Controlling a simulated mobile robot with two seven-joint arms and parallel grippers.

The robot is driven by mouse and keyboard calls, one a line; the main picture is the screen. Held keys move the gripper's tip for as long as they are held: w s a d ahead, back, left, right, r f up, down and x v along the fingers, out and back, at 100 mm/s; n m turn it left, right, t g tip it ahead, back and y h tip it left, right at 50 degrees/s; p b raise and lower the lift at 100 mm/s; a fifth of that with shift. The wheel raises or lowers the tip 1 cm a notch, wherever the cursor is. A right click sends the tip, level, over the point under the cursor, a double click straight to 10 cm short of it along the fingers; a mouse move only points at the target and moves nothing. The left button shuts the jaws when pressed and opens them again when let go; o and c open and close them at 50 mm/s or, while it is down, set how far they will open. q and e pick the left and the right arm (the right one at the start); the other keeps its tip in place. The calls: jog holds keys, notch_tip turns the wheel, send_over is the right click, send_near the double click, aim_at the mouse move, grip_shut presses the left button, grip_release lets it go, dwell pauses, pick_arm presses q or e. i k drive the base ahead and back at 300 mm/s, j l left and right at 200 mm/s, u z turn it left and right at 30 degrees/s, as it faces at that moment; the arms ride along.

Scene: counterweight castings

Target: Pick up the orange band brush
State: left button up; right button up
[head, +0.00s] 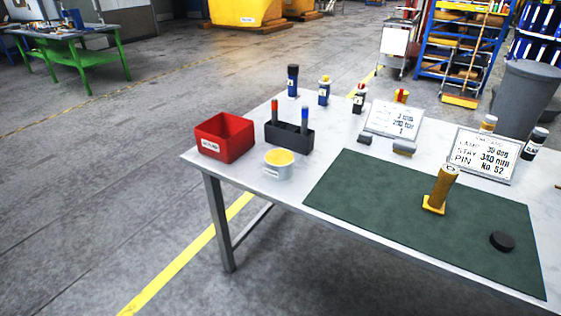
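A black holder (289,138) stands on the light table, left of the green mat. Two upright brush-like sticks stand in it. The left one, with an orange-red upper part (275,106), looks like the orange band brush; its lower end is hidden in the holder. The right one has a blue upper part (305,115). Neither of my grippers shows in the head view.
A red bin (224,137) and a round tub with yellow contents (279,164) stand near the holder. Small bottles (293,80) stand behind it. Two signs (482,155), a yellow-based post (440,190) and a black disc (502,241) are to the right. The mat (400,215) is mostly clear.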

aim_at(275, 103)
jog(key=u, duration=1.15)
jog(key=i+l, duration=0.2)
jog(key=i, duration=0.25)
jog(key=i+l, duration=0.2)
jog(key=i, duration=0.25)
